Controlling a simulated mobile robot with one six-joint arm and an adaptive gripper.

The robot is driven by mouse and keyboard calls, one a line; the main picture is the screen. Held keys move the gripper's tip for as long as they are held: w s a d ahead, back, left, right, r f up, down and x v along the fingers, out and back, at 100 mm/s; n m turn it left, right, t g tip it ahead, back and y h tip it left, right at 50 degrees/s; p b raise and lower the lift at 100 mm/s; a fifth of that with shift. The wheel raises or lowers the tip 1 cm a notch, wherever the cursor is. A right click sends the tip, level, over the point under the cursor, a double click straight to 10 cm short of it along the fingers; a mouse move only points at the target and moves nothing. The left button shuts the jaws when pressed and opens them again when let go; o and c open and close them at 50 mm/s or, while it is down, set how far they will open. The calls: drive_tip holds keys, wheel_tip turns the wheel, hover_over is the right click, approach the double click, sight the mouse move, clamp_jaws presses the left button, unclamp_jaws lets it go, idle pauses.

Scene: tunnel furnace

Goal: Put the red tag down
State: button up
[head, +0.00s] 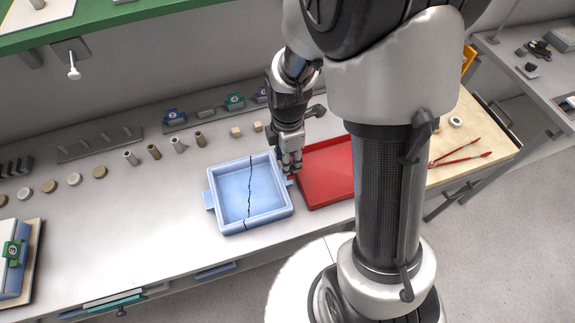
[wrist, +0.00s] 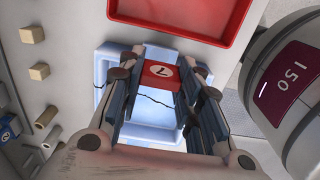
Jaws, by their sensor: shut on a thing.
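My gripper (head: 291,167) points down at the right rim of the blue tray, next to the red tray. In the wrist view my gripper (wrist: 163,66) is shut on the red tag (wrist: 160,80), which has a white disc with a 7. The tag is between the two fingers, with the blue tray (wrist: 104,70) behind it. In the head view the blue tray (head: 212,190) is empty, with a dark jagged crack across its floor and wall. The fingers mostly hide the tag there. I cannot tell its exact height above the tray.
The red tray (head: 328,175) lies right of the blue tray and looks empty where visible. Red tongs (head: 460,158) lie on the wooden board at right. Small cylinders (head: 154,152), cubes (head: 236,132) and coloured tags (head: 234,102) stand behind.

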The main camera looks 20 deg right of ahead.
drive_tip(key=shift+f+b, duration=0.5)
drive_tip(key=shift+f, duration=1.45)
drive_tip(key=shift+f, duration=0.1)
drive_tip(key=shift+f+b, duration=0.5)
drive_tip(key=o, duration=0.9)
drive_tip(key=shift+r, duration=0.15)
wheel_tip(320, 180, up, 13)
drive_tip(key=p, duration=0.4)
drive_tip(key=shift+r+p, duration=0.15)
drive_tip(key=shift+p, duration=0.15)
drive_tip(key=s+r+m+t, duration=0.1)
drive_tip(key=s+r+m, duration=0.4)
drive_tip(key=m, duration=0.1)
drive_tip(key=s+r+m+t, duration=0.2)
drive_tip(key=s+r+m, duration=0.3)
drive_tip(key=m, duration=0.1)
drive_tip(key=s+r+m+t, duration=0.1)
drive_tip(key=s+r+m, duration=0.4)
drive_tip(key=r+m, duration=0.1)
drive_tip(key=shift+t, duration=0.3)
